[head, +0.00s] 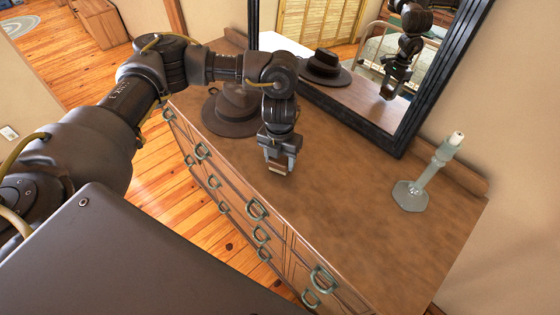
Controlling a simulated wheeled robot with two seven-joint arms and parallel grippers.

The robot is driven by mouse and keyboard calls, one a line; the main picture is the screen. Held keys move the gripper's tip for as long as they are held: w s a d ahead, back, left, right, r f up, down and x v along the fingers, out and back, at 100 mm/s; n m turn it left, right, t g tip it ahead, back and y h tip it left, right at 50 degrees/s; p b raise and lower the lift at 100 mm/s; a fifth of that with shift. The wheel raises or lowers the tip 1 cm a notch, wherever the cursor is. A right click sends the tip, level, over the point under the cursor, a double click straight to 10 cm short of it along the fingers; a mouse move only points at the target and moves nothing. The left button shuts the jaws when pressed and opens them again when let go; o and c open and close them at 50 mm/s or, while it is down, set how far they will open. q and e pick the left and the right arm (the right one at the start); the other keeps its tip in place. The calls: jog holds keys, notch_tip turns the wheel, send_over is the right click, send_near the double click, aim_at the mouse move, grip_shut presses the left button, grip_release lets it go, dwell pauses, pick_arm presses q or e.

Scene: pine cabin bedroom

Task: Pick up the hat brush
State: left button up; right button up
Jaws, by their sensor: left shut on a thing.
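My left gripper (279,164) is over the dresser top, near its front edge and to the right of the brown hat. It points down and is shut on a small brown thing, the hat brush (277,170). Only a small part of the brush shows below the fingers; the rest is hidden by the gripper. I cannot tell whether the brush touches the dresser top. My right gripper is not in view.
A brown brimmed hat (232,112) sits on the dresser (345,200), partly behind my arm. A grey candlestick with a candle (428,175) stands at right. A black-framed mirror (407,120) stands at the back. The dresser top between gripper and candlestick is clear.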

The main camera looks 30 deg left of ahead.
pick_arm(q)
jog(key=shift+r, duration=0.4)
jog(key=s+d+r+b, duration=0.5)
jog(key=s+r, duration=0.6)
jog(key=s, duration=0.2)
jog(key=shift+r, duration=0.25)
jog(key=shift+s+a, duration=0.1)
